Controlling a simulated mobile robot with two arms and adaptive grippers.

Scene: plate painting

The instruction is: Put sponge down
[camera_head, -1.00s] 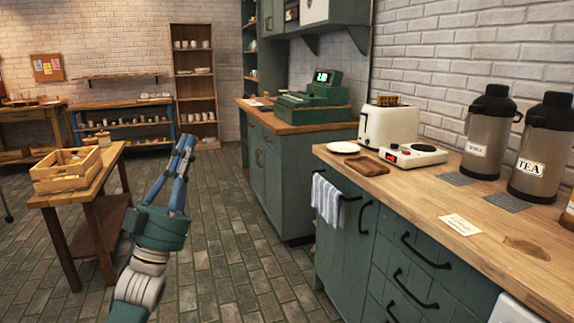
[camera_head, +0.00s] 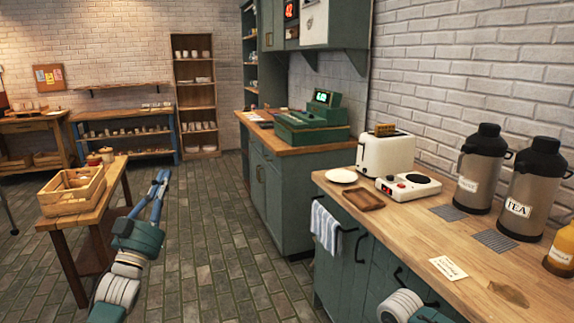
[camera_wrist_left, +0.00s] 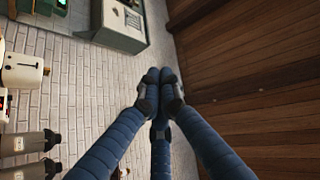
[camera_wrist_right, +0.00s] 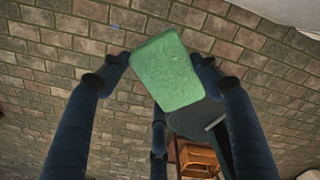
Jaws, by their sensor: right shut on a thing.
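The green sponge (camera_wrist_right: 167,70) is held between the fingers of my right gripper (camera_wrist_right: 160,75) in the right wrist view. Brick-patterned floor shows behind it. In the head view, part of my right arm shows at the bottom, in front of the counter drawers; its gripper and the sponge are out of that view. My left gripper (camera_head: 160,180) is raised over the floor, left of the counter. In the left wrist view its fingertips (camera_wrist_left: 160,78) are together with nothing between them.
The wooden counter (camera_head: 400,235) holds a small brown tray (camera_head: 363,200), a white plate (camera_head: 341,176), a toaster (camera_head: 386,153), a hot plate (camera_head: 408,187), drink dispensers (camera_head: 525,190), a card (camera_head: 448,267) and a brown stain (camera_head: 509,293). A crate (camera_head: 72,193) stands on a side table.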

